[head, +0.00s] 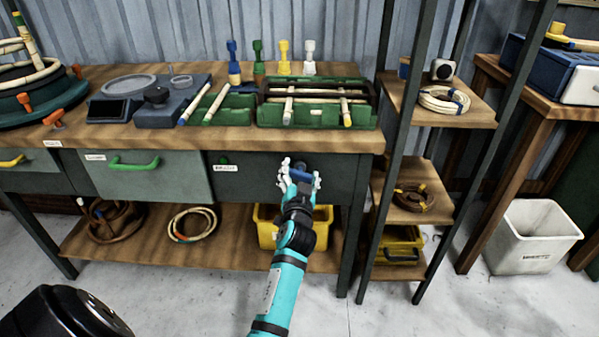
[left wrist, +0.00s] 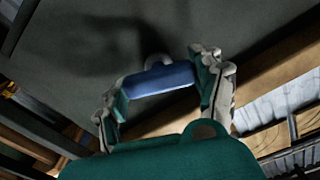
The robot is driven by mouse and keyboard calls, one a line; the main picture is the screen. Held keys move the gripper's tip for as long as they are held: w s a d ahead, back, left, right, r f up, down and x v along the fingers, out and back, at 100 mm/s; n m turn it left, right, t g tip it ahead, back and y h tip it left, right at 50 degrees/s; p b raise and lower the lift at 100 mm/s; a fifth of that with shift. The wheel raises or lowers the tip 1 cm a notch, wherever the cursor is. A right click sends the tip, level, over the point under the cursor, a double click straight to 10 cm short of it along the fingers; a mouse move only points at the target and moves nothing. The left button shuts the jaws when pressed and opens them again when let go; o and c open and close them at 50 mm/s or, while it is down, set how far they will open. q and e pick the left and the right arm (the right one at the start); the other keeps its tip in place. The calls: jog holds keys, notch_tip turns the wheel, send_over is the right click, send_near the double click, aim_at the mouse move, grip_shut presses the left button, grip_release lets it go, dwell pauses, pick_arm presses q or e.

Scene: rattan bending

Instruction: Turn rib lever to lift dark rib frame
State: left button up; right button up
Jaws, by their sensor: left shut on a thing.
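My left gripper (head: 299,180) is at the dark front panel under the workbench top, with its fingers around a blue lever handle (head: 302,175). In the left wrist view, the blue handle (left wrist: 160,80) lies between the two fingers of the gripper (left wrist: 162,86). A pale curved bit shows behind the handle, against the dark panel. A dark rib frame (head: 268,90) sits in a green tray (head: 300,117) on the bench above, with pale sticks across it. It looks low in the tray. My right gripper is not in view.
The wooden bench top (head: 225,139) carries grey tools and a green coil form on the left. A drawer with a green handle (head: 135,163) is left of the lever. A yellow bin (head: 266,227) stands on the shelf below. A dark shelf post (head: 384,150) rises to the right.

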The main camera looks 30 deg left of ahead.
pick_arm(q)
jog(key=m, duration=0.3)
jog(key=shift+r+p, duration=0.1)
jog(key=shift+p, duration=0.2)
jog(key=m, duration=0.2)
jog(key=shift+w+d+m, duration=0.1)
jog(key=shift+m, duration=0.3)
jog(key=m+p, duration=0.1)
jog(key=m, duration=0.2)
jog(key=shift+m, duration=0.3)
jog(key=shift+f+m+p, duration=0.15)
jog(key=shift+m+p, duration=0.25)
jog(key=shift+m, duration=0.75)
jog(key=shift+f+m+p, duration=0.1)
jog(key=shift+m+p, duration=0.25)
jog(key=shift+m, duration=0.8)
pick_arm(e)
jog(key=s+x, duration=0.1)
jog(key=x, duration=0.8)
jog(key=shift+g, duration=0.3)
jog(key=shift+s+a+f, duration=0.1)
pick_arm(q)
jog(key=o, duration=1.2)
jog(key=shift+w+d, duration=0.1)
jog(key=shift+f, duration=0.1)
